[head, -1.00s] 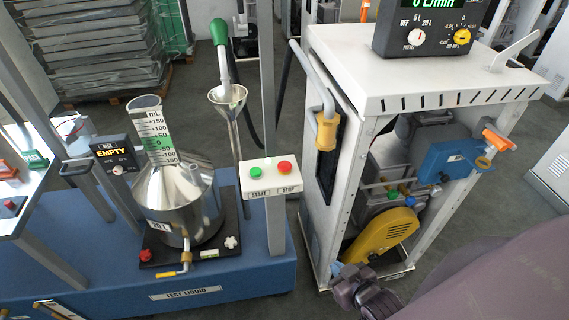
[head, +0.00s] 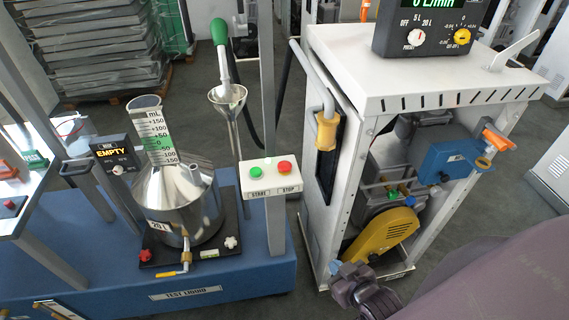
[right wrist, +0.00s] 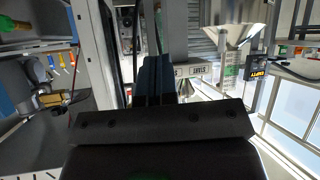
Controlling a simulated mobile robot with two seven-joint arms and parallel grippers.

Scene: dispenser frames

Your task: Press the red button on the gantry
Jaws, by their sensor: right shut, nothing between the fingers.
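The red button (head: 284,167) sits on the right end of a white control box on the gantry post (head: 268,90), above a STOP label. A green button (head: 257,171) is beside it, above START. My right gripper (head: 338,270) is shut and empty, below and to the right of the box, apart from it, in front of the pump cabinet. In the right wrist view the shut fingers (right wrist: 153,80) point toward the box (right wrist: 192,70), which appears there with its labels; the red button cannot be made out in that view. My left gripper is not in view.
The white pump cabinet (head: 430,75) stands close to the right of the box. A steel measuring can (head: 180,205) and a funnel (head: 228,97) stand left of the box on the blue base (head: 250,278). A green-handled nozzle (head: 219,32) hangs above the funnel.

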